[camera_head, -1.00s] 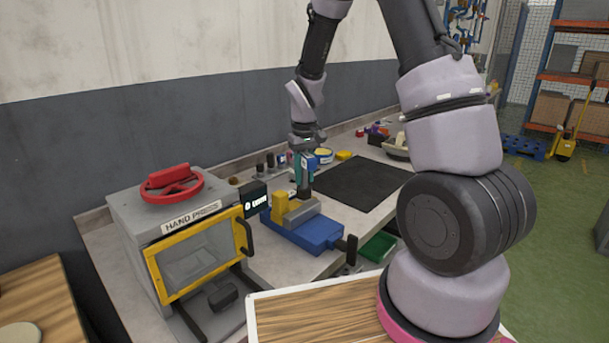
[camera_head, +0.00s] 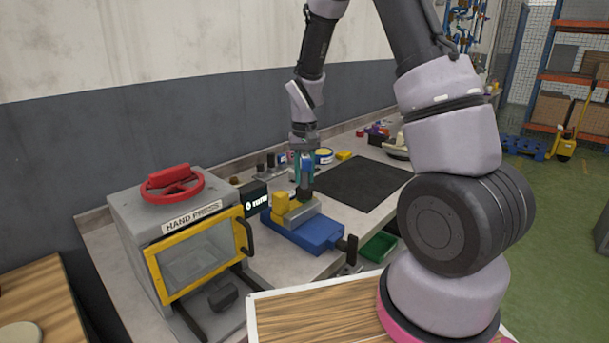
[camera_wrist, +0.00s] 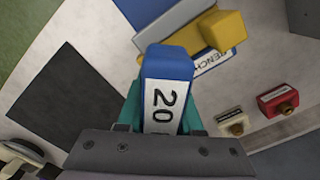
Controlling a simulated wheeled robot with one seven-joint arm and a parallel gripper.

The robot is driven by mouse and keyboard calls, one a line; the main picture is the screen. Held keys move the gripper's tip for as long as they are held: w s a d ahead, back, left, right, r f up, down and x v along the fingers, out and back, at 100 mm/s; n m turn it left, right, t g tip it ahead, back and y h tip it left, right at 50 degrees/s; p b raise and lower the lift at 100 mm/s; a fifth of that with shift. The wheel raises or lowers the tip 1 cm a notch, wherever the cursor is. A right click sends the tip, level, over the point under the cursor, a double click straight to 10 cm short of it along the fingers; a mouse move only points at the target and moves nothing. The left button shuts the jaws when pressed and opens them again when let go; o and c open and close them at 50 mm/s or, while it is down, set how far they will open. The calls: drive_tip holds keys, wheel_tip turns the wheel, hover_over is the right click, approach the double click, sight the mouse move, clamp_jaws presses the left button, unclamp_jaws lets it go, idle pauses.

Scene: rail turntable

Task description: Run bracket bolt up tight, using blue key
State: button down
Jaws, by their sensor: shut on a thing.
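My gripper (camera_head: 303,172) points down over the blue vise (camera_head: 318,234) on the bench, with its teal fingers shut on the blue key. In the wrist view the blue key (camera_wrist: 168,62) stands between the fingers, its white label reading "20". Below the fingers in the head view, a dark piece (camera_head: 304,193) reaches down to the vise top. A yellow block (camera_head: 281,204), perhaps the bracket, sits there beside a grey jaw (camera_head: 301,213); it also shows in the wrist view (camera_wrist: 222,32). The bolt and the key's tip are hidden, so I cannot tell whether they touch.
A hand press (camera_head: 180,235) with a red wheel stands left of the vise. A small dark display (camera_head: 255,198) is behind the vise, its text unclear. A black mat (camera_head: 358,185) lies to the right. A red block (camera_wrist: 285,100) and a pale block (camera_wrist: 232,121) show in the wrist view.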

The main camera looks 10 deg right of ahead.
sight(305, 152)
drive_tip(key=shift+n, duration=0.5)
drive_tip(key=shift+r, duration=0.15)
drive_tip(key=shift+r, duration=2.4)
